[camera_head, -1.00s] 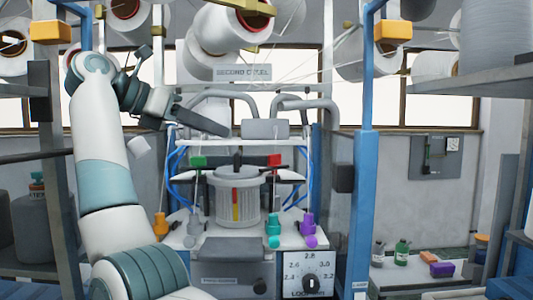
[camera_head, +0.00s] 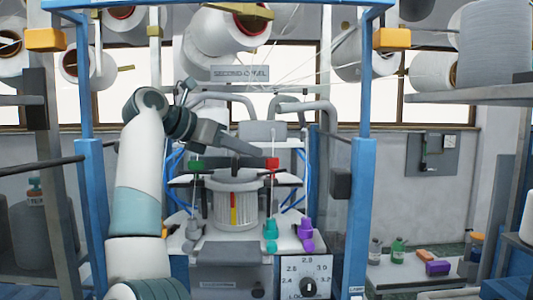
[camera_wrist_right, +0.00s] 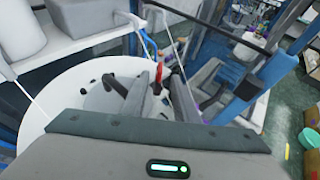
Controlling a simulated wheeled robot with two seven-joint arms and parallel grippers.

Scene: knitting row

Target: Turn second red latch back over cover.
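A red latch (camera_head: 271,163) stands at the right of the white ribbed cylinder (camera_head: 236,205) on the machine; a green one (camera_head: 197,165) stands at the left. In the right wrist view a red piece (camera_wrist_right: 158,78) shows between and beyond two dark fingers. Which part is the cover is unclear. My left gripper is not seen.
A grey box with hoses (camera_head: 264,131) is just above the gripper. Blue posts (camera_head: 361,200) stand at both sides. Small bottles (camera_head: 398,249) are on a side table at right.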

